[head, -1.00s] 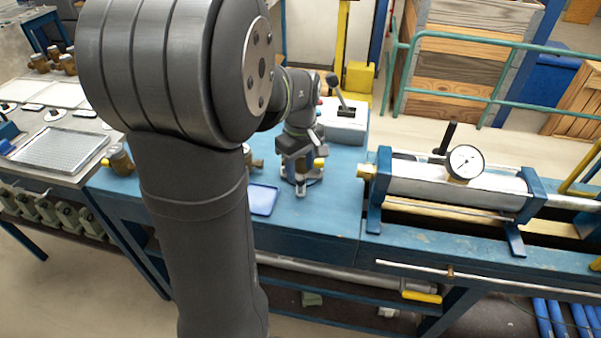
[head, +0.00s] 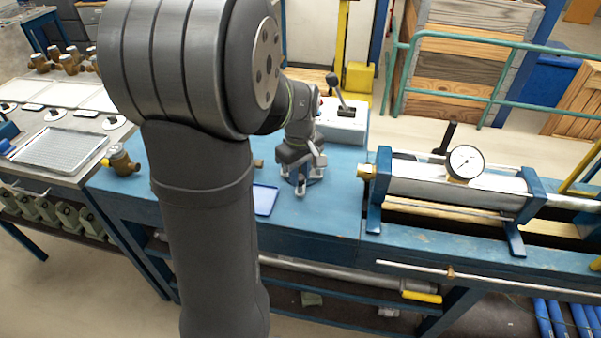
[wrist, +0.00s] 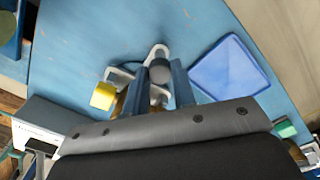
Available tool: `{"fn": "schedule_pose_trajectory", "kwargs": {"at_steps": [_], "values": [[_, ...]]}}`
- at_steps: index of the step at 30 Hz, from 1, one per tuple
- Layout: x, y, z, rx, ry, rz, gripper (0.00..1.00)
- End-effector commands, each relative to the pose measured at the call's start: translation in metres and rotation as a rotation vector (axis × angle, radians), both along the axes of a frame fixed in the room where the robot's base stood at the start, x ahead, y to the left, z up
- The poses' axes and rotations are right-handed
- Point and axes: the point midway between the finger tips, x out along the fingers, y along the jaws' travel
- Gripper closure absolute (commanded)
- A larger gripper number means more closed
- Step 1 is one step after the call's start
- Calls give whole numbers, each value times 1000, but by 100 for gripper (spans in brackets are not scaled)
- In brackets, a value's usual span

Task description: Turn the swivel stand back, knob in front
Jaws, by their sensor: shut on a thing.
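The swivel stand (head: 301,181) stands on the blue bench, with a blue round foot and pale grey bracket arms. My gripper (head: 299,160) is over it from above and shut on its upper part. In the wrist view, my gripper's fingers (wrist: 161,90) stand on either side of a grey rounded part of the stand (wrist: 160,70). In the head view, this knob is hidden behind my gripper. The exact gripped part is mostly covered.
A blue tray (head: 265,200) lies close to the stand's left; it also shows in the wrist view (wrist: 230,68). A white box with a lever (head: 342,122) stands behind right. A cylinder with a dial gauge (head: 465,162) is at the right. Bare bench lies in front.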

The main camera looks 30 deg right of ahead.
Motion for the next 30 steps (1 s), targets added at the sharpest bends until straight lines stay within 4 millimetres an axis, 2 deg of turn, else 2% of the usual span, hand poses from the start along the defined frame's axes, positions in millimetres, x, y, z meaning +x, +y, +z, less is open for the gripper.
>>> {"fn": "schedule_pose_trajectory", "kwargs": {"at_steps": [9,19,20,23,30], "values": [[9,10,1,-1,0,-156,100],[10,11,1,0,-1,-175,100],[10,11,1,0,-2,-175,74],[10,11,1,0,-1,-175,54],[10,11,0,0,-1,-175,54]]}}
